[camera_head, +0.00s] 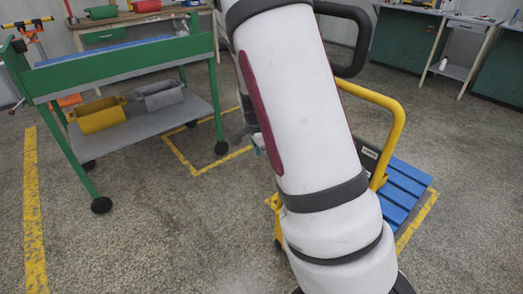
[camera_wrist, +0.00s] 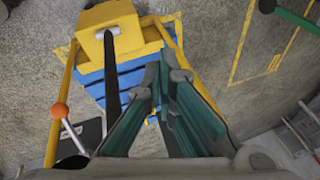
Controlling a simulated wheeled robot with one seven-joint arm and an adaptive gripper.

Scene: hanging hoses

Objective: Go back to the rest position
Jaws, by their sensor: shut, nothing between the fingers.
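My gripper (camera_wrist: 166,72) shows in the wrist view with its teal-padded fingers together and nothing between them. It points down over a yellow and blue cart. The cart's blue slatted deck (camera_wrist: 97,84) lies below and left of the fingers. In the head view my white arm fills the middle and hides part of the cart (camera_head: 403,185); my fingers cannot be made out there. No hanging hose can be made out in either view.
A green wheeled table (camera_head: 115,66) stands at the left, with yellow (camera_head: 98,115) and grey (camera_head: 158,95) bins on its lower shelf. Workbenches line the back. The cart's yellow handle (camera_head: 392,125) rises close beside my arm. Grey floor at the front left is clear.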

